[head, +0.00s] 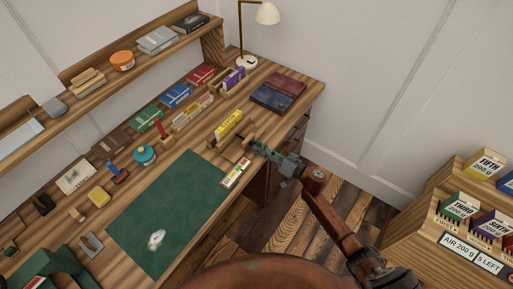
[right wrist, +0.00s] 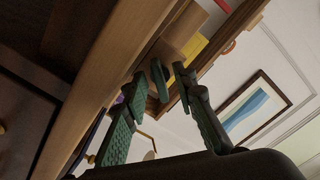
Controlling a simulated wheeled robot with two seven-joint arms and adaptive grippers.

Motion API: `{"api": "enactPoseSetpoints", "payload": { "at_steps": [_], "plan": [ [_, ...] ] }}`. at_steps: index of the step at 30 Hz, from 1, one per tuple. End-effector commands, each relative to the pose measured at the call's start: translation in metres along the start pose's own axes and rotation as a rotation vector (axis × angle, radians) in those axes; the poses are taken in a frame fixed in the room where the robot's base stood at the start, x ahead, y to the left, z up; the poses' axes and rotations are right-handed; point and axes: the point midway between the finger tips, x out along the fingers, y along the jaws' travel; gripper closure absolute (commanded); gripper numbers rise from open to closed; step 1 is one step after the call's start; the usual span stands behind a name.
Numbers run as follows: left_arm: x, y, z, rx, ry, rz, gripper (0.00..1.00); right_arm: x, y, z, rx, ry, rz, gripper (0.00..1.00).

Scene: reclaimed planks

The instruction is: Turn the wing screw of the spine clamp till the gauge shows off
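The spine clamp (head: 217,143) is a wooden piece at the desk's right front, beside a yellow block or book (head: 229,124). A small card with coloured marks (head: 236,173) lies in front of it, perhaps the gauge; I cannot read it. My right gripper (head: 258,147) reaches in from the right, close to the clamp's right end. My left gripper is out of view.
A green mat (head: 165,215) covers the desk's front. Books, a teal pot (head: 145,156) and small tools stand behind and left of it. A shelf with labelled boxes (head: 460,206) stands right.

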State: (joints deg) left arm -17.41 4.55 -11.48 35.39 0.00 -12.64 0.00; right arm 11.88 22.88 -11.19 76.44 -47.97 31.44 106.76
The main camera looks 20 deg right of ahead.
Motion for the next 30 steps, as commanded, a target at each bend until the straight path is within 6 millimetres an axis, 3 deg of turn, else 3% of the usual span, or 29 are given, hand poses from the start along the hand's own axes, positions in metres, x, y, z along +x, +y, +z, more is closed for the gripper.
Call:
{"api": "enactPoseSetpoints", "payload": {
  "at_steps": [6, 14, 25, 30],
  "plan": [
    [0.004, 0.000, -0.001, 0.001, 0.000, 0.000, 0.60, 0.017, 0.001, 0.001, 0.000, 0.000, 0.002, 0.75],
    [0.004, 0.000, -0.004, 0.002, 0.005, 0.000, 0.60, 0.019, 0.001, 0.000, 0.000, 0.001, 0.003, 0.75],
    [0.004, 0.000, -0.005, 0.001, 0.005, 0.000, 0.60, 0.018, 0.001, 0.000, 0.000, 0.000, 0.002, 0.99],
    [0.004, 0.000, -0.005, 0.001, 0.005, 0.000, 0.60, 0.018, 0.001, 0.000, -0.001, 0.000, 0.002, 1.00]
  ]
}}
